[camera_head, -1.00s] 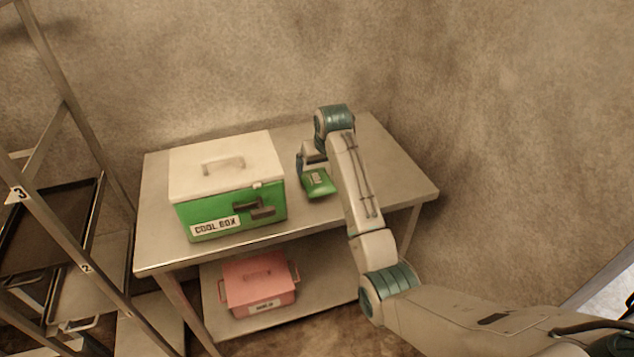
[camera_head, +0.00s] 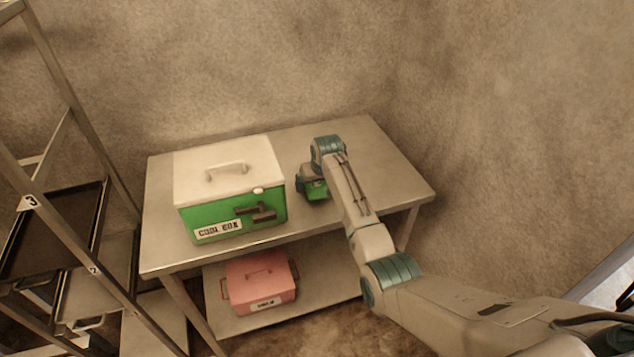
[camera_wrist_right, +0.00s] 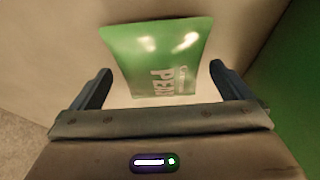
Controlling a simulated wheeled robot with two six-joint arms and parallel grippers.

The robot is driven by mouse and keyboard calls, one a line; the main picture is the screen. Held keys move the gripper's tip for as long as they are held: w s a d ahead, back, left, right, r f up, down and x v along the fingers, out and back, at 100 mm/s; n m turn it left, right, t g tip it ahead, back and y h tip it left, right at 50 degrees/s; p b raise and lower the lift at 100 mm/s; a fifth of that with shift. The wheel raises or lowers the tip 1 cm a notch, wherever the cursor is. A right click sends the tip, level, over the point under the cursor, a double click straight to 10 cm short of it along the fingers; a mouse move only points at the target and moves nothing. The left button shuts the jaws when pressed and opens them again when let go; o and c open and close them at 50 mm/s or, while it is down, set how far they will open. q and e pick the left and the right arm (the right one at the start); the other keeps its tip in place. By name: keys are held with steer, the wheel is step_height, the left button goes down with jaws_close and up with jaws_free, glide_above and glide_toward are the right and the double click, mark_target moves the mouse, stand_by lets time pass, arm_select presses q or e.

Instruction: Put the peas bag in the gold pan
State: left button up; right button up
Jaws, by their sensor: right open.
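The peas bag (camera_head: 317,190) is a small green packet on the table top, just right of the cool box. My right gripper (camera_wrist_right: 158,80) is open, with one finger on each side of the bag and a gap at both sides. The left gripper is not in view. No gold pan shows in these frames.
The green cool box (camera_head: 230,215) with a white lid stands on the table (camera_head: 385,180). A pink lidded box (camera_head: 260,281) sits on the lower shelf. A rack (camera_head: 62,235) with dark trays stands at left. The table's right side is clear.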

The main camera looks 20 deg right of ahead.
steer(key=shift+w+f, duration=0.1)
steer(key=shift+f, duration=0.15)
steer(key=shift+r, duration=0.1)
steer(key=c, duration=1.2)
